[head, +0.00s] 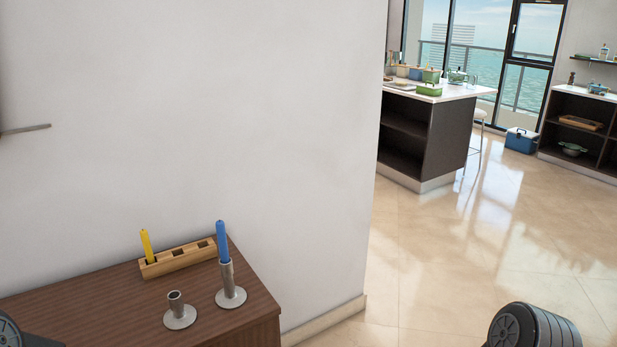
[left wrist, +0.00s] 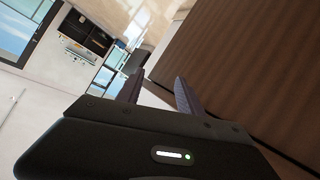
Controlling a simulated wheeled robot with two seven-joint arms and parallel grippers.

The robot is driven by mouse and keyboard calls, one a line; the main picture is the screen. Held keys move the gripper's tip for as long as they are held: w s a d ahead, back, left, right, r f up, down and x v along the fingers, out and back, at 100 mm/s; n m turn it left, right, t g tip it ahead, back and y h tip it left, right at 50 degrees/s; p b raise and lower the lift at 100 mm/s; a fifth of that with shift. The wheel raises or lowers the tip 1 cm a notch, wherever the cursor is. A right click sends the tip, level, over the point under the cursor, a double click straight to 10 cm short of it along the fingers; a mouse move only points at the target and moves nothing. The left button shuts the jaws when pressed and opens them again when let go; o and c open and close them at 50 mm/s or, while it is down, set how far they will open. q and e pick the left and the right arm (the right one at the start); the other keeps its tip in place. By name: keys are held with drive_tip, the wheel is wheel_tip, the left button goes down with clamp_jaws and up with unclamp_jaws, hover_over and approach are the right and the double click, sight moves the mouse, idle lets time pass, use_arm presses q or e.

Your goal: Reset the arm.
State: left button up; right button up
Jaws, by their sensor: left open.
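My left gripper (left wrist: 160,80) shows in the left wrist view, its two dark fingers apart with nothing between them. It is beside a brown wooden surface (left wrist: 240,50). The gripper does not show in the head view; only a dark arm part of mine is at the bottom left corner. Another dark arm part of mine shows at the bottom right, and the right gripper is out of view.
A brown wooden cabinet (head: 110,305) bears an empty metal candle holder (head: 180,314), a holder (head: 230,291) with a blue candle (head: 222,242), and a wooden block (head: 180,259) with a yellow candle (head: 147,246). A wall (head: 200,110) stands behind. The floor (head: 460,260) is clear at right.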

use_arm(q)
drive_tip(key=s+d+f+n+g, duration=0.1)
drive_tip(key=s+d+f+g, duration=0.2)
drive_tip(key=s+f, duration=0.3)
drive_tip(key=s+d+f+n+g+y, duration=0.1)
drive_tip(key=s+d+f+g, duration=0.2)
drive_tip(key=s+f, duration=0.4)
drive_tip(key=s+d+f+n+g+y, duration=0.1)
drive_tip(key=s+d+f+g, duration=0.2)
drive_tip(key=s, duration=0.9)
wheel_tip(320, 180, down, 4)
drive_tip(key=shift+s+d+r+g, duration=0.25)
drive_tip(key=shift+d+g, duration=0.05)
drive_tip(key=shift+g, duration=0.6)
